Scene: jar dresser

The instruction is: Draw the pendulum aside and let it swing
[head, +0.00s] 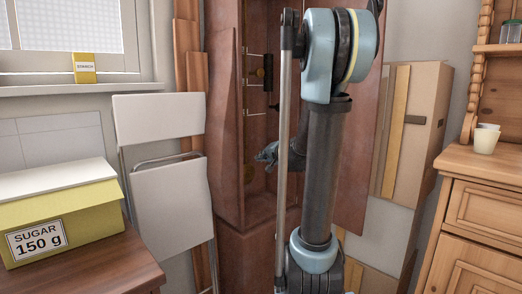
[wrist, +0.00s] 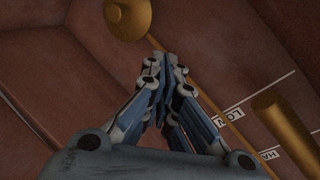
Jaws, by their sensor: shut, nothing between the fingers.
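The pendulum shows in the wrist view as a round brass bob (wrist: 128,18) at the top, cut by the frame edge, with a thin rod (wrist: 234,128) running down to the right. In the head view, part of a brass disc, seemingly the bob (head: 248,175), shows dimly inside the tall reddish-brown clock case (head: 228,110). My gripper (wrist: 164,58) is shut and empty, its fingertips close to the rod just below the bob in the picture. I cannot tell whether they touch it. My gripper (head: 262,156) also shows inside the case opening in the head view.
A thick brass cylinder (wrist: 285,130) hangs beside the rod, near white lettered labels. A dark object (head: 266,72) and several small pegs are higher in the case. The open door (head: 355,150) stands right of my arm; a folded white chair (head: 172,200) stands left.

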